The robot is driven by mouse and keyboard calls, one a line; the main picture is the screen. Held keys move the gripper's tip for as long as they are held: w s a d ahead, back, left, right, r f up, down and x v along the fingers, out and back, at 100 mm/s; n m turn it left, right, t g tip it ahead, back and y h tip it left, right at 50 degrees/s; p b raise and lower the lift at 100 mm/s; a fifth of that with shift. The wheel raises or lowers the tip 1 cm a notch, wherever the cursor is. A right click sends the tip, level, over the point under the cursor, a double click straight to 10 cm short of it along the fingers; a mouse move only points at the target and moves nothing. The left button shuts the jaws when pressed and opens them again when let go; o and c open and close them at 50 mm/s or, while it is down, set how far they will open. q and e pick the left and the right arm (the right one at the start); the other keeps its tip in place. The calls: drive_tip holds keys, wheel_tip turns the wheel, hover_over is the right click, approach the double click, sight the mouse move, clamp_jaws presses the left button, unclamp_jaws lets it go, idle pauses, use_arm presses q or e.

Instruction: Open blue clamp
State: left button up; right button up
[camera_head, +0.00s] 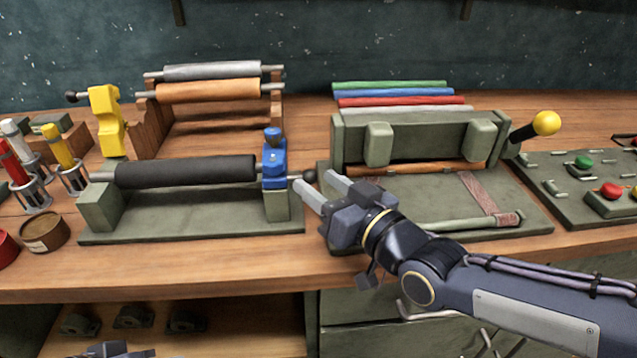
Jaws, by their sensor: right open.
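The blue clamp (274,160) sits upright on the right end support of a green roller stand (180,218). A black roller (186,171) lies across this stand, with its right end at the clamp. A dark round knob (310,176) shows just right of the clamp. My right gripper (322,191) is open, with its two fingers pointing left toward the knob and the clamp's lower right side. I cannot tell whether a finger touches the knob. Part of my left gripper (118,350) shows at the bottom left edge; its fingers are hidden.
A yellow clamp (106,118) stands behind left, beside a wooden rack holding grey and orange rollers (208,90). A green press (420,140) with a yellow-knobbed lever (546,123) stands right. Ink tubes (60,150) and tins (45,231) are at far left. The front table strip is clear.

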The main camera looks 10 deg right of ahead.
drive_tip(key=shift+w+a, duration=0.35)
drive_tip(key=shift+w, duration=0.15)
clamp_jaws()
